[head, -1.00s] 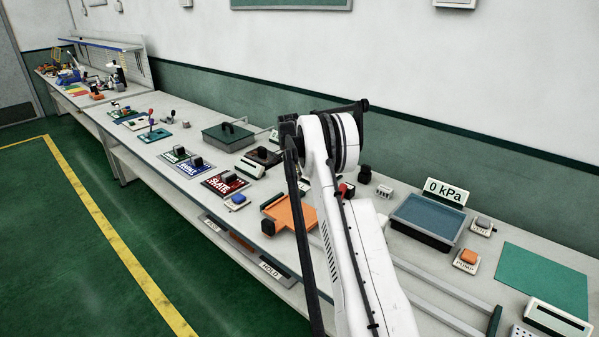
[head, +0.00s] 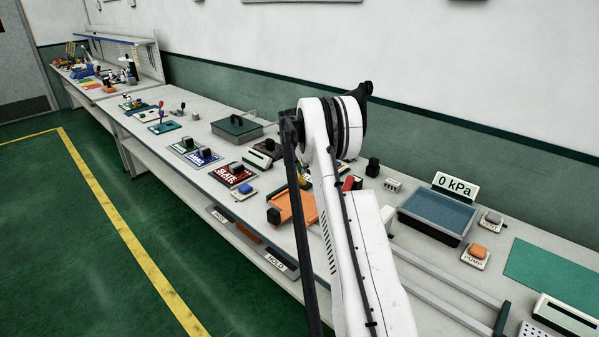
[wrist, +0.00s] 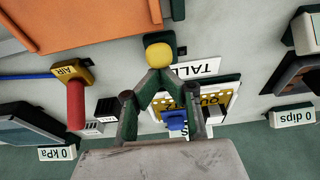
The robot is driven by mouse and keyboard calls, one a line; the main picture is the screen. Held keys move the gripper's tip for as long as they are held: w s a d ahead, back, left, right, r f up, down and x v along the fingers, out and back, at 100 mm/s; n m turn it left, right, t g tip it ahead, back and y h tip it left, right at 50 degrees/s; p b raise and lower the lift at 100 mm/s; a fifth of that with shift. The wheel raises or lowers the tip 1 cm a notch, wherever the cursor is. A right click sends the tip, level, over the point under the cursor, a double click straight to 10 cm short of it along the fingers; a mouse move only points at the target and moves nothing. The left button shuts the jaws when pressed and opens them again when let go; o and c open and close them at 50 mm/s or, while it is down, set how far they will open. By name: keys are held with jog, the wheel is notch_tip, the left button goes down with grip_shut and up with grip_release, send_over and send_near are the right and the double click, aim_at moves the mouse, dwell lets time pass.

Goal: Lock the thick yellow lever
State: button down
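The lever's shaft and base are mostly hidden. In the head view my own arm hides the gripper and lever.
A yellow AIR valve (wrist: 73,74) with a red handle (wrist: 76,105) stands left of my gripper. An orange tray (wrist: 75,22) is upper left. A blue-topped basin (head: 436,211) stands right of my arm.

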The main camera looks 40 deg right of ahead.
jog(key=shift+w+a+f, duration=0.15)
jog(key=shift+a+f, duration=0.05)
jog(key=shift+a, duration=0.15)
jog(key=shift+w+d+r, duration=0.1)
jog(key=shift+w+d, duration=0.05)
jog(key=shift+d, duration=0.3)
jog(key=shift+w+d+r, duration=0.1)
jog(key=shift+d+r, duration=0.2)
jog(key=shift+d, duration=0.15)
jog(key=shift+d+r, duration=0.4)
jog(key=shift+d, duration=0.2)
jog(key=shift+d+r, duration=0.4)
jog(key=shift+d, duration=0.2)
jog(key=v, duration=1)
